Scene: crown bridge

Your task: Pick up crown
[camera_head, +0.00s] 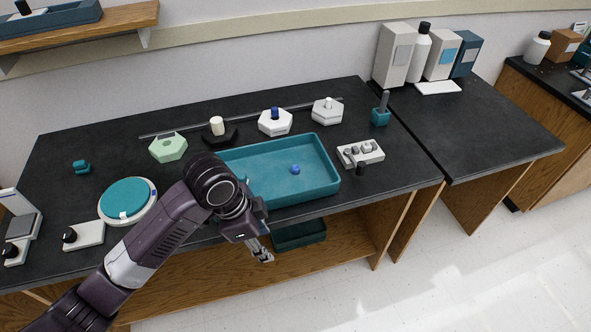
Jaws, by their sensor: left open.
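I cannot tell for certain which small part is the crown. A small blue piece (295,169) lies in the teal tray (322,182) on the black bench. At the back stand a pale green hexagonal block (168,149), a cream cylinder (217,125) on a dark curved stand, a white hexagonal block with a blue post (275,123) and another with a white post (327,110). My left gripper (264,255) is open and empty, in front of the bench's front edge and apart from these things. My left arm hides the tray's left part. My right gripper is not in view.
A round teal-topped dish (128,199) and boxes with black knobs stand at the left. A grey block with small parts (361,153) and a teal holder (381,115) stand right of the tray. Bottles and boxes are at the back right. The right bench top (492,125) is mostly clear.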

